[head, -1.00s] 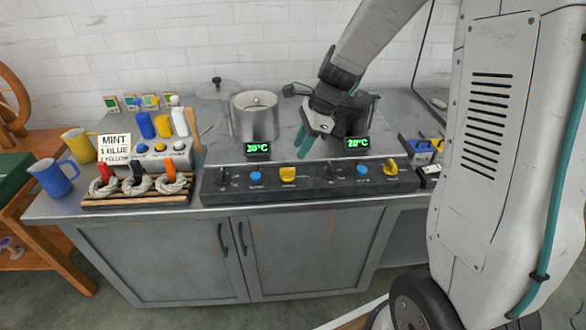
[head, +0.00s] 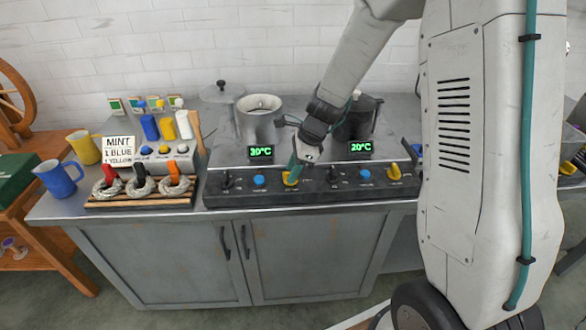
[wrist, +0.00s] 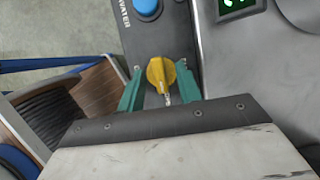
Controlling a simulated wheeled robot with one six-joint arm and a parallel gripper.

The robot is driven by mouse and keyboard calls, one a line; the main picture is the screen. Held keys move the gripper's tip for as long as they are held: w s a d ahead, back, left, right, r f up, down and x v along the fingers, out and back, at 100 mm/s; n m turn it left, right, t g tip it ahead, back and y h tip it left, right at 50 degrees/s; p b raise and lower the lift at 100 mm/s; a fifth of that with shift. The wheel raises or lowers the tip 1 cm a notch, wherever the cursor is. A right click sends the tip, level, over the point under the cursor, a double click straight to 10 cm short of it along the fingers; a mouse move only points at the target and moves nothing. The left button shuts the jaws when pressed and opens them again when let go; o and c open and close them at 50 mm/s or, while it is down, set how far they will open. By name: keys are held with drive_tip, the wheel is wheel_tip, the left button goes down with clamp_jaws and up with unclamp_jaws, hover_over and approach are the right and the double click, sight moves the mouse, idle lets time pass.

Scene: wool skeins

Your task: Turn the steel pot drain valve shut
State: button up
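The steel pot (head: 260,120) stands on the counter behind the dark control panel (head: 225,199). In front of it on the panel is a yellow valve knob (head: 287,182), partly covered by my gripper (head: 293,169) in the head view. In the wrist view the yellow knob (wrist: 158,72) sits between the two teal fingers of my gripper (wrist: 159,88). A gap shows on each side, so the fingers are open around it and do not grip it. Its label is hidden or too small to read.
A blue button (head: 260,180) is left of the yellow knob. A dark pot (head: 357,118) stands to the right, with a second yellow knob (head: 394,171) on the panel. Skeins on a wooden rack (head: 140,200) lie left of the panel. The displays read 30°C and 20°C.

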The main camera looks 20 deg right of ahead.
clamp_jaws()
drive_tip(key=shift+n, duration=0.3)
drive_tip(key=n, duration=0.1)
drive_tip(key=n+g, duration=0.1)
drive_tip(key=n, duration=0.1)
drive_tip(key=shift+w+g, duration=0.2)
drive_tip(key=shift+g, duration=0.1)
drive_tip(key=n, duration=0.2)
drive_tip(key=n+g, duration=0.1)
drive_tip(key=n, duration=0.2)
drive_tip(key=shift+w+g, duration=0.1)
drive_tip(key=shift+g, duration=0.2)
drive_tip(key=n+g+h, duration=0.1)
drive_tip(key=n, duration=0.3)
drive_tip(key=shift+w+a+n, duration=0.1)
drive_tip(key=shift+n, duration=0.2)
drive_tip(key=n+h, duration=0.1)
drive_tip(key=n, duration=0.1)
drive_tip(key=n+g, duration=0.1)
drive_tip(key=n, duration=0.1)
drive_tip(key=shift+a+n+h, duration=0.1)
drive_tip(key=shift+n+h, duration=0.2)
drive_tip(key=shift+h, duration=0.1)
drive_tip(key=shift+g, duration=0.3)
unclamp_jaws()
